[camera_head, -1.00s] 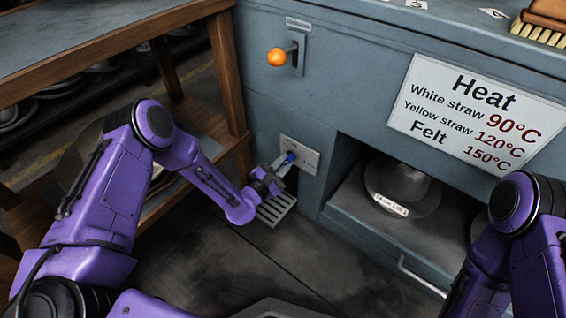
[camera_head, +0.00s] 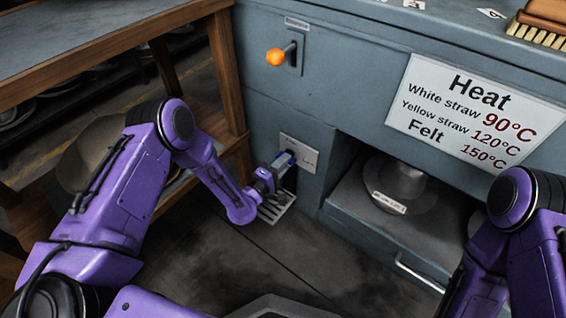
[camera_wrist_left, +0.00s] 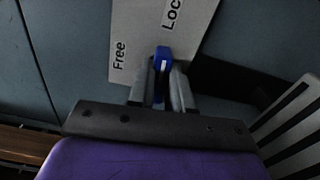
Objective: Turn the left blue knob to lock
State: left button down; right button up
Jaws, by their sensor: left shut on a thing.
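The blue knob (camera_wrist_left: 162,58) sits on a light plate (camera_wrist_left: 125,45) marked "Free" and "Loc…", the second word cut off by the top edge of the left wrist view. My left gripper (camera_wrist_left: 161,85) is shut on the knob, with one grey finger on each side of it. In the head view my left gripper (camera_head: 281,165) is at the plate (camera_head: 307,153) low on the machine's front, and it mostly hides the knob. The knob's exact angle is hard to read. My right arm shows at the right edge, but its gripper is out of view.
A slatted grey tray (camera_head: 277,207) lies just below my left gripper. An orange-tipped lever (camera_head: 276,58) stands above the plate. A grey hat (camera_head: 403,185) rests in the machine's opening to the right. A wooden table (camera_head: 226,70) stands to the left.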

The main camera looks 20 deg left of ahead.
pick_arm(q)
jog(key=shift+w+d+r+m, duration=0.2)
jog(key=shift+m, duration=0.4)
jog(key=c, duration=1.2)
grip_release()
jog(key=shift+o, duration=0.8)
jog(key=shift+d+f, duration=0.1)
jog(key=p+v, duration=0.3)
jog(key=v, duration=0.7)
jog(key=shift+s+a, duration=0.25)
